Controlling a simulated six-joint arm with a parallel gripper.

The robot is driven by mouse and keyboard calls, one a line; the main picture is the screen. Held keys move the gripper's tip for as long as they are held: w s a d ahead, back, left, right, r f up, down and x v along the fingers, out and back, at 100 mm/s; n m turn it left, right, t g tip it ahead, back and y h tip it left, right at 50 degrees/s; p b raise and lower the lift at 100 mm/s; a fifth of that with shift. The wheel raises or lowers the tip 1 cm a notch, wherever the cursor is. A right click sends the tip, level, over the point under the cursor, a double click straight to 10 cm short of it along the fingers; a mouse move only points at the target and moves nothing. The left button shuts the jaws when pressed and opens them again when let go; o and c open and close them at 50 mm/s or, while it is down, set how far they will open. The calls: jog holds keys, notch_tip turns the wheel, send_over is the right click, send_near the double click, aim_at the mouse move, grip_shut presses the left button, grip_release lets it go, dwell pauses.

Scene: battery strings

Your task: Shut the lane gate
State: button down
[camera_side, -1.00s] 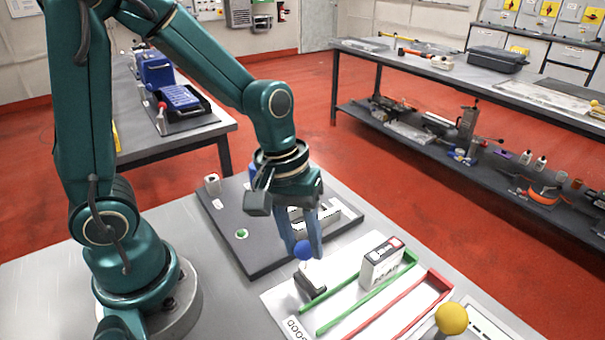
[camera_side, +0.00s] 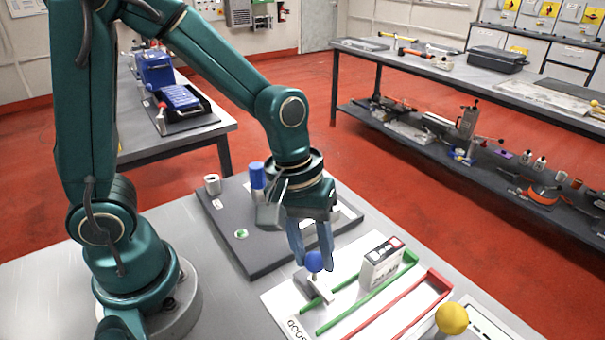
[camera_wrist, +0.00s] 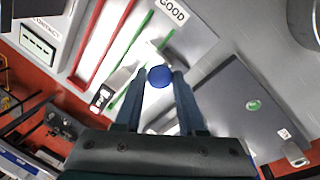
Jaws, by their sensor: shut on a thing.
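The lane gate shows as a small bar (camera_side: 322,291) with a blue ball knob (camera_side: 314,261) on a thin stem, at the near left end of the green-railed lane (camera_side: 352,306). My gripper (camera_side: 313,266) points down with its fingers on either side of the knob and is shut on it. In the wrist view the knob (camera_wrist: 160,76) sits between the two fingertips. A battery box (camera_side: 382,263) with a dark top stands upright in the green lane, beyond the gate. The exact angle of the bar across the lane is hard to tell.
A red-railed lane (camera_side: 420,310) lies to the right of the green one. A yellow ball knob (camera_side: 452,319) stands at the front right. A dark board (camera_side: 225,228) with a blue cylinder (camera_side: 257,176) and a small grey cylinder (camera_side: 212,184) lies behind.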

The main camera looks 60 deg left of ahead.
aim_at(317, 266)
jog(key=shift+d, duration=1.25)
jog(key=c, duration=0.5)
grip_release()
jog(key=shift+s+a+r, duration=0.1)
jog(key=shift+a+r, duration=0.05)
jog(key=shift+r, duration=0.7)
jog(key=shift+s+a+r, duration=0.1)
jog(key=shift+a+r, duration=0.05)
jog(key=shift+r, duration=0.7)
jog(key=shift+s+a+r, duration=0.1)
jog(key=shift+a+r, duration=0.05)
jog(key=shift+r, duration=0.7)
